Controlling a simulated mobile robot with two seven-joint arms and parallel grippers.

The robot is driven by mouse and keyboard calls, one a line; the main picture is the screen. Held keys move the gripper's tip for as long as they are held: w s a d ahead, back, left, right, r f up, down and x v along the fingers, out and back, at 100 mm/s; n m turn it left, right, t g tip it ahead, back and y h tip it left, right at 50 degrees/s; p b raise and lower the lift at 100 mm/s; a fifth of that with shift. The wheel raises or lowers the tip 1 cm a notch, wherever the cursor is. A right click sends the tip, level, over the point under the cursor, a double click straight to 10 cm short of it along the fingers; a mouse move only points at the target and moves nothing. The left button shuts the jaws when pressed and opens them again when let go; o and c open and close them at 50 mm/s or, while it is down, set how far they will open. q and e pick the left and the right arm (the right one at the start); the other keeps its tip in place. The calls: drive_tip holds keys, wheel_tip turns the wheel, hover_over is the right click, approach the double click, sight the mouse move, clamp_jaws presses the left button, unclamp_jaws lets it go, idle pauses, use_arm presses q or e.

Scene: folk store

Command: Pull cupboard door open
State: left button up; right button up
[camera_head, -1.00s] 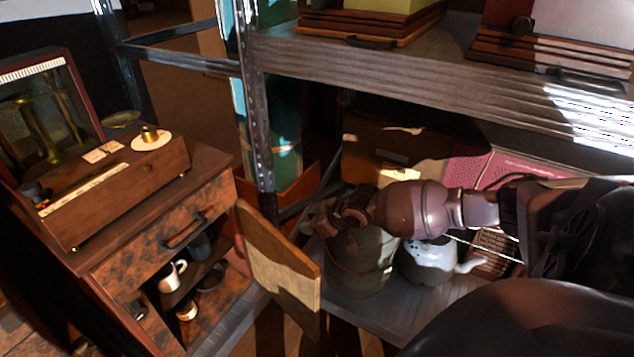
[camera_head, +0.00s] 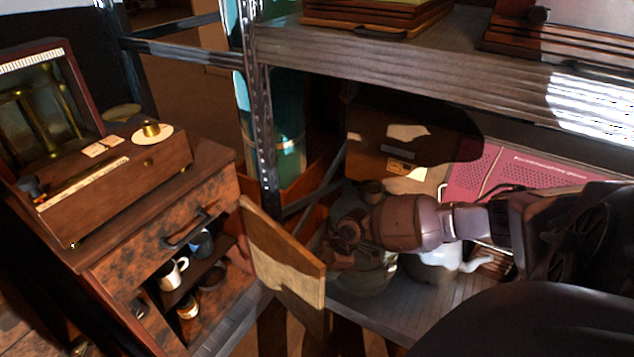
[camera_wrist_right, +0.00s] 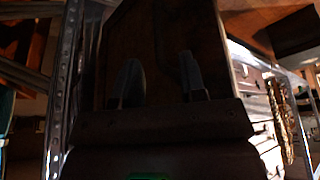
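The cupboard (camera_head: 120,270) stands at the left in the head view. Its wooden door (camera_head: 285,262) is swung wide open, showing the shelves inside. The door's free edge points toward the metal rack. My right gripper (camera_head: 345,245) is just right of the door, in front of a dark pot; contact with the door cannot be told. In the right wrist view my right gripper (camera_wrist_right: 161,82) has its two fingers apart, with a dark brown panel beyond them and nothing clearly held. My left gripper is not seen.
A metal rack post (camera_head: 262,130) stands behind the door. On the lower shelf (camera_head: 445,305) are a dark pot (camera_head: 365,278) and a white kettle (camera_head: 435,265). Mugs (camera_head: 172,274) stand inside the cupboard. A wooden box (camera_head: 120,185) sits on top.

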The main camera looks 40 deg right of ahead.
drive_tip(key=b+x, duration=0.1)
drive_tip(key=x, duration=0.4)
drive_tip(key=shift+w+a+f, duration=0.1)
drive_tip(key=shift+a+f, duration=0.05)
drive_tip(key=shift+f, duration=0.2)
drive_tip(key=shift+r, duration=0.1)
clamp_jaws()
